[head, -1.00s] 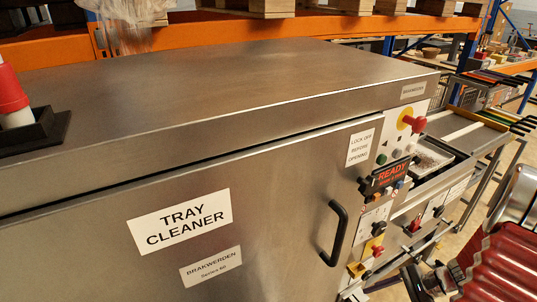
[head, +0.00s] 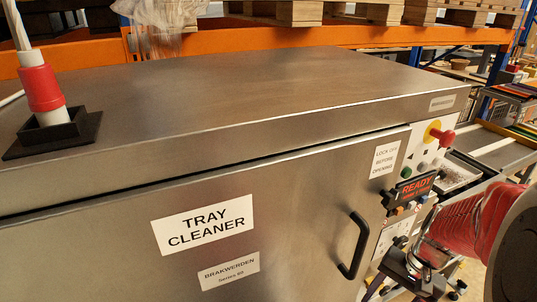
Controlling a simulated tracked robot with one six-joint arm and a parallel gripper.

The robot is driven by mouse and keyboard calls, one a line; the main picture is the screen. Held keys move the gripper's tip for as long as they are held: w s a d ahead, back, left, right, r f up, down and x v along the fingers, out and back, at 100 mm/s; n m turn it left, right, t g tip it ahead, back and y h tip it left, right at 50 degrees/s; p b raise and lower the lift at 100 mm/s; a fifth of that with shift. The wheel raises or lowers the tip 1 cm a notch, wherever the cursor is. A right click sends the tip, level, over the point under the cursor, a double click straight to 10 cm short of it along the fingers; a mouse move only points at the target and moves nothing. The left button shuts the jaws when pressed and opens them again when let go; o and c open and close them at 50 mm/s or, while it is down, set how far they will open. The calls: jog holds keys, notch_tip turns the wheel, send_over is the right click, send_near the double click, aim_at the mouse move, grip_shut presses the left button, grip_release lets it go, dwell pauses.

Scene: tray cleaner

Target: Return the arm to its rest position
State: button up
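My arm shows at the lower right of the head view, with a red ribbed sleeve and a large grey round joint. At its lower left end is a dark and metallic part that appears to be my gripper (head: 408,272). It is in front of the right side of the tray cleaner (head: 110,250), to the right of the black door handle (head: 354,245). Its fingers cannot be made out clearly, so I cannot tell whether it is open or shut, or whether it touches anything. The cleaner's door looks closed.
A red and white plug (head: 41,88) stands upright in a black socket block (head: 70,134) on the cleaner's top. A red knob (head: 442,137) and a lit READY display (head: 414,188) are on the right panel. An orange shelf beam (head: 260,39) with pallets runs behind.

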jog(key=s+a+r+n+t+h, duration=0.2)
jog(key=a+r+n+t, duration=0.3)
jog(key=a+r, duration=0.9)
notch_tip(320, 180, up, 2)
jog(key=n, duration=0.3)
jog(key=shift+s+a+n+t+h, duration=0.3)
jog(key=shift+s+a+t+h, duration=0.1)
jog(key=shift+r, duration=0.1)
